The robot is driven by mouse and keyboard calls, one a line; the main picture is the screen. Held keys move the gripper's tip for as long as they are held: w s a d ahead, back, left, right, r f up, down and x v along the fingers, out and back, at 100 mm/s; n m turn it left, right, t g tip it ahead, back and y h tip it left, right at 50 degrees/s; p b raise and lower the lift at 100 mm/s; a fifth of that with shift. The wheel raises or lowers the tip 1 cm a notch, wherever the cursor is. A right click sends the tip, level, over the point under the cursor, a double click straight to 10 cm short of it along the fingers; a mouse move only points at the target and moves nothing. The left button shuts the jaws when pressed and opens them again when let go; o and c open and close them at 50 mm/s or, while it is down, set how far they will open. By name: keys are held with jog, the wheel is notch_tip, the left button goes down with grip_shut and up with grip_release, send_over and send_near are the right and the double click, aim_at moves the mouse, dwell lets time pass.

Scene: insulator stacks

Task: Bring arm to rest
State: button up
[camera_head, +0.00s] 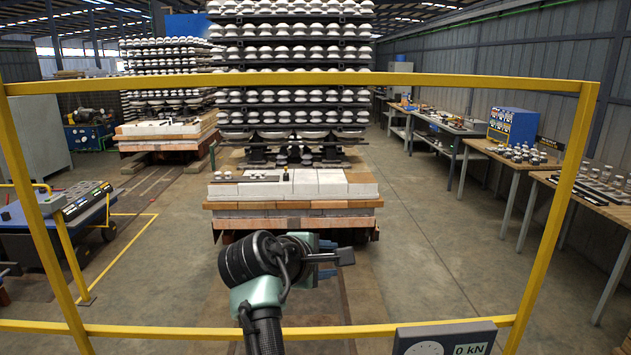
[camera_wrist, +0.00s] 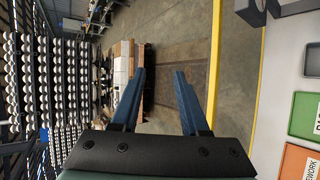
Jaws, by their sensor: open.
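My gripper (camera_wrist: 159,97) is open in the wrist view, with two blue fingers apart and nothing between them. In the head view my arm rises from the bottom centre, and my gripper (camera_head: 325,262) points right, partly hidden behind the black wrist part. It is in front of the low stack of white blocks and boards (camera_head: 290,205). The wrist view is turned on its side.
A yellow rail frame (camera_head: 300,80) crosses the head view, and a gauge box reading 0 kN (camera_head: 445,338) is at the bottom right. Insulator racks (camera_head: 290,75) stand behind the block stack. Workbenches (camera_head: 515,155) line the right. A blue cart (camera_head: 70,215) is at left.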

jog(key=s+a+r+m+t+y, duration=0.2)
jog(key=s+r+m+t, duration=0.15)
jog(key=r, duration=0.55)
jog(key=s+a+r+m+t+y, duration=0.25)
jog(key=r+m+t, duration=0.2)
jog(key=r, duration=0.45)
jog(key=s+d+r+m+t, duration=0.1)
jog(key=s+r+m+t, duration=0.2)
jog(key=s+r, duration=0.5)
jog(key=s+d+r+m+t+y+b, duration=0.1)
jog(key=s+r+m+t, duration=0.3)
jog(key=s, duration=1.1)
notch_tip(320, 180, up, 4)
jog(key=shift+s+d+r+t, duration=0.1)
jog(key=shift+s+d+t, duration=0.05)
jog(key=shift+t, duration=0.95)
